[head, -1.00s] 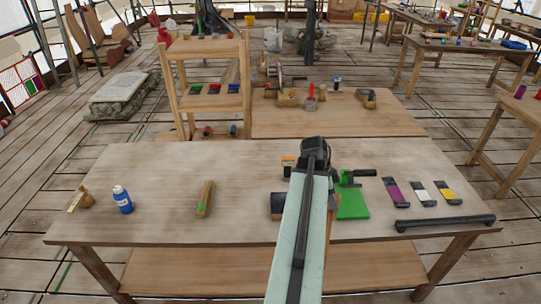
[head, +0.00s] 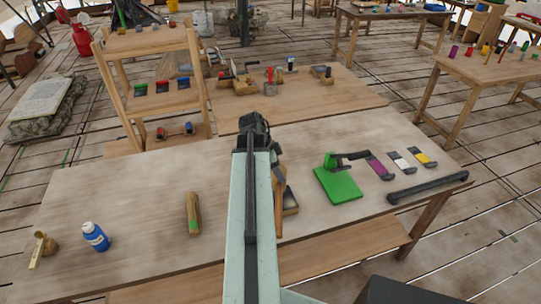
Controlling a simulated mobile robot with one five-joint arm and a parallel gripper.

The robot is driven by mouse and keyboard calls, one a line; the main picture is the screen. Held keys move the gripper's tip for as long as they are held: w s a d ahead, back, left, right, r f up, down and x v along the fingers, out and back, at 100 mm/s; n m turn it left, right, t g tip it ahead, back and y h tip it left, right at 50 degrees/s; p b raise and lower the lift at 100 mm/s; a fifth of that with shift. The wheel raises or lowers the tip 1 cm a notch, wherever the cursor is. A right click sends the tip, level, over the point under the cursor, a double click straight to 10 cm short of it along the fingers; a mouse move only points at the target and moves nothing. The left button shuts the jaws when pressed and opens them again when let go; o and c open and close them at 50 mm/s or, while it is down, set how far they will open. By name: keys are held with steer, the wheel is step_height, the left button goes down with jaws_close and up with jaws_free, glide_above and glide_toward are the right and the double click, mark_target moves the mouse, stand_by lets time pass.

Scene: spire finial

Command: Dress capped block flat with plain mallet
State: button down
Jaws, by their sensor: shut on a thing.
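My gripper (head: 254,128) is at the far end of my pale arm, above the back half of the near table. It is shut on what looks like the plain mallet; its wooden handle (head: 279,200) shows just right of my arm. The mallet's head and the grip point are mostly hidden. A dark-topped block with pale wooden edges (head: 291,204), likely the capped block, sits on the table right of the handle. Its left part is hidden by the handle and arm. I cannot tell whether mallet and block touch.
A green plate (head: 338,186) with a dark-handled green piece lies to the right. A wooden rack (head: 155,95) stands behind.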

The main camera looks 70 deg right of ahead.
steer(key=shift+m, duration=0.3)
steer(key=r+p, duration=0.4)
steer(key=w+r+p, duration=0.1)
steer(key=r+p, duration=0.1)
steer(key=shift+d+r, duration=0.2)
steer(key=shift+d, duration=0.2)
steer(key=shift+w+f+b, duration=0.15)
steer(key=shift+f+b, duration=0.3)
steer(key=shift+f, duration=0.15)
step_height(320, 180, down, 4)
steer(key=b, duration=0.4)
steer(key=shift+f, duration=0.2)
step_height(320, 180, down, 4)
steer(key=b, duration=0.4)
steer(key=shift+a, duration=0.15)
step_height(320, 180, up, 4)
steer(key=p, duration=0.4)
steer(key=shift+r, duration=0.25)
steer(key=shift+f, duration=0.15)
